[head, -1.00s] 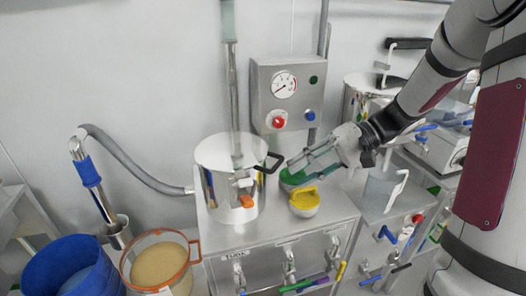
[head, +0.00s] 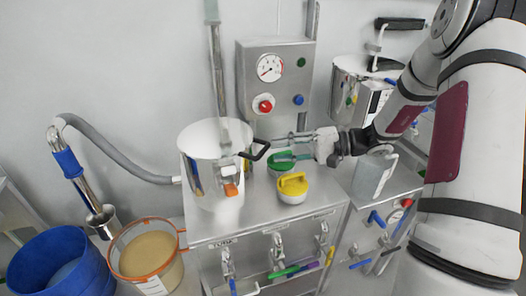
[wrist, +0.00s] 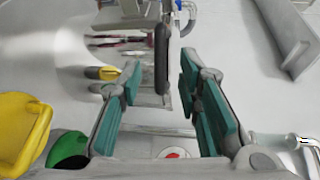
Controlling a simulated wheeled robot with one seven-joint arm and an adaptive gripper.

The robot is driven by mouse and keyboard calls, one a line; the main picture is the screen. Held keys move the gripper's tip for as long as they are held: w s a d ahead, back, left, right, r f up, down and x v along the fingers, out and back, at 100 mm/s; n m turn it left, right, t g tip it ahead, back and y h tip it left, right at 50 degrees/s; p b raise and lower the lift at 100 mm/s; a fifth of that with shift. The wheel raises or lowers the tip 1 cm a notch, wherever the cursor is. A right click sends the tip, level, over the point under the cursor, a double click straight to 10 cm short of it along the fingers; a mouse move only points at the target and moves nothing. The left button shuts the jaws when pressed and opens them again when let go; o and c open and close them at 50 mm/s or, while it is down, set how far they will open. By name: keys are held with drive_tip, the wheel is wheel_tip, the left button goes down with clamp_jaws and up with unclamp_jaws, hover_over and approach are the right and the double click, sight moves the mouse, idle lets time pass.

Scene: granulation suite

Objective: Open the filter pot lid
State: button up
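The filter pot (head: 208,178) is a shiny steel pot on top of a steel cabinet, left of centre in the head view. Its pale round lid (head: 205,138) looks closed. A black loop handle (head: 256,151) sticks out from the right of the rim. It shows in the wrist view as a dark upright bar (wrist: 162,58). My gripper (head: 278,145) is level with the handle, just to its right. In the wrist view my gripper (wrist: 160,78) has its teal finger pads apart, with the bar ahead between the tips. I see no contact.
A green-handled piece (head: 280,162) and a yellow-handled piece (head: 293,187) sit on the cabinet below my gripper. A gauge panel (head: 275,85) stands behind. A vertical pipe (head: 217,70) rises above the pot. A second steel pot (head: 345,95) stands at right.

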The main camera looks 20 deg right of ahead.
sight(263, 150)
drive_tip(key=x, duration=0.5)
drive_tip(key=shift+w+a+f, duration=0.1)
drive_tip(key=shift+a+f, duration=0.05)
drive_tip(key=shift+a, duration=0.15)
drive_tip(key=shift+c, duration=0.5)
clamp_jaws()
